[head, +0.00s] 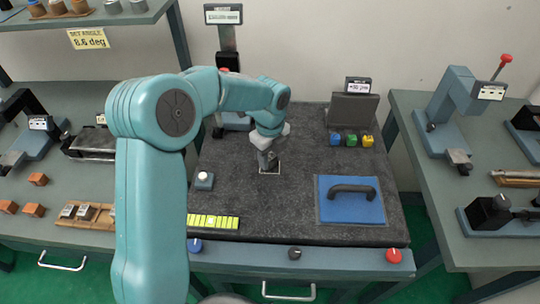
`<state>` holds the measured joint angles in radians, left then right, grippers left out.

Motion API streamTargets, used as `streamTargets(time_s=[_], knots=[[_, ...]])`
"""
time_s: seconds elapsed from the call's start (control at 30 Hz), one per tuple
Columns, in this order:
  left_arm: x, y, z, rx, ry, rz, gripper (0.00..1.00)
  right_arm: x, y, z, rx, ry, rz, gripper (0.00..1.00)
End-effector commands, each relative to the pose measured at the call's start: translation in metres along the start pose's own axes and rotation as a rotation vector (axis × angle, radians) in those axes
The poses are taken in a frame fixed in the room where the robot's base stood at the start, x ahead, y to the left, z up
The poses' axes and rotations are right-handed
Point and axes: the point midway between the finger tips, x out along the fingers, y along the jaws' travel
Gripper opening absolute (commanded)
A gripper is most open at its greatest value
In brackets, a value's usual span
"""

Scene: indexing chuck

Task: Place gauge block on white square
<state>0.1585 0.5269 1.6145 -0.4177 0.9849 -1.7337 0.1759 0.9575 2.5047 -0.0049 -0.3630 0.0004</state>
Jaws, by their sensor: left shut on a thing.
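My left gripper (267,154) reaches down over the middle of the dark speckled plate (300,215). It is shut on the gauge block (268,165), a small grey block that is partly hidden by the fingers. The block is at the white square (279,173), a thin white outline on the plate. I cannot tell whether the block touches the plate. My right gripper is not in view.
A blue pad with a dark handle (350,201) lies right of the square. Three coloured cubes (351,140) sit behind it. A white button on a base (204,179) and a yellow-green strip (213,222) are at the left. The plate's front middle is clear.

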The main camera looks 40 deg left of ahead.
Motion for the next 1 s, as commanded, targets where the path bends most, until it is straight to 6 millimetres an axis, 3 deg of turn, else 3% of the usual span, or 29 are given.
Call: streamTargets(time_s=[0.17, 0.2, 0.27, 0.67, 1.0], knots=[[0.003, 0.000, 0.000, 0.000, 0.000, -0.001, 0.00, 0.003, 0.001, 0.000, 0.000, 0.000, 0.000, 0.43], [0.003, 0.000, 0.000, 0.000, 0.000, 0.000, 0.45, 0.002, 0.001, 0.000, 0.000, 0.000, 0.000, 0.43], [0.003, 0.000, 0.000, 0.000, 0.000, 0.000, 0.64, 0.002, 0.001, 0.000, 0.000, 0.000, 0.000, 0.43], [-0.007, -0.001, 0.000, 0.000, -0.002, -0.003, 0.64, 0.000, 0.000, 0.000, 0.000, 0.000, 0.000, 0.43], [-0.082, -0.001, 0.000, 0.000, -0.002, -0.005, 0.64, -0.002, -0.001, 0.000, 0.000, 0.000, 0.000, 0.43]])
